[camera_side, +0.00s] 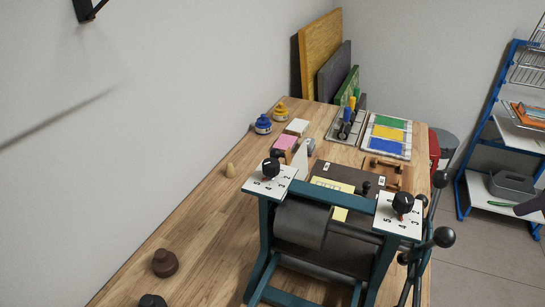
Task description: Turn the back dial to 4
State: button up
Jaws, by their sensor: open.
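A teal-framed roller press (318,204) stands at the front of the wooden table and carries two black dials, each on a white numbered plate. One dial (270,165) is on the left plate (258,183), on the wall side. The other dial (403,200) is on the right plate (388,222), on the side of the crank handles. A small red mark shows at the foot of the right dial. The numbers are small, so I cannot tell exactly where either dial points. My gripper is not in view.
Ink jars (263,124), pads and coloured trays (388,135) stand at the back. Black-knobbed crank handles (444,237) stick out right of the press. A blue shelf (462,195) is farther right.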

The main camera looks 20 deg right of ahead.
jog(key=w+a+r+n, duration=0.1)
jog(key=w+a+r, duration=0.4)
jog(key=w+r, duration=0.25)
jog(key=w+a+r, duration=0.5)
jog(key=w+r, duration=0.2)
jog(key=r, duration=0.1)
jog(key=n+g+y, duration=0.2)
jog(key=n, duration=0.2)
send_over(272, 162)
jog(key=s+d, duration=0.2)
jog(key=s, duration=0.3)
notch_tip(272, 162, down, 4)
jog(key=shift+t, duration=0.3)
jog(key=x, duration=1.3)
jog(key=shift+s+f, duration=0.1)
jog(key=shift+f, duration=0.1)
jog(key=shift+c, duration=0.4)
grip_shut()
